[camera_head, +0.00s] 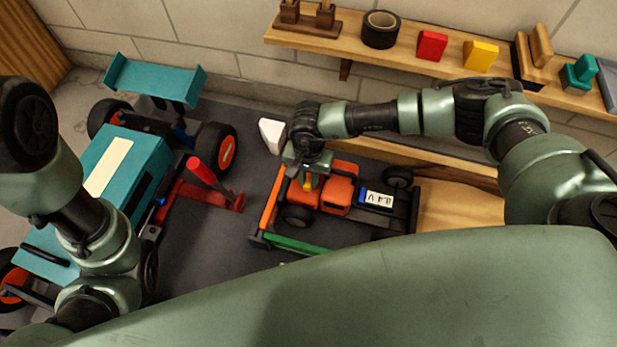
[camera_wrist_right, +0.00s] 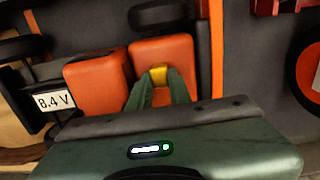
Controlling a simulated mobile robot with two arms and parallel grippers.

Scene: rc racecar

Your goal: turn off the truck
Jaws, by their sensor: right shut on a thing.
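The orange truck (camera_head: 337,188) sits on the dark mat in the middle of the head view, with a battery labelled 8.4 V (camera_head: 377,198) at its right end. In the right wrist view the truck's orange body (camera_wrist_right: 97,82) fills the upper middle. A small yellow piece (camera_wrist_right: 159,75) stands on the orange body. My right gripper (camera_head: 308,181) points down over the left part of the truck. Its fingers are shut on the yellow piece, one on each side. My left arm shows at the left edge, but its gripper is out of view.
A large teal car (camera_head: 140,150) with a rear wing stands to the left, with a red jack (camera_head: 205,180) beside it. A green bar (camera_head: 298,244) lies in front of the truck. A wooden shelf (camera_head: 400,40) on the wall holds black tape and coloured blocks.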

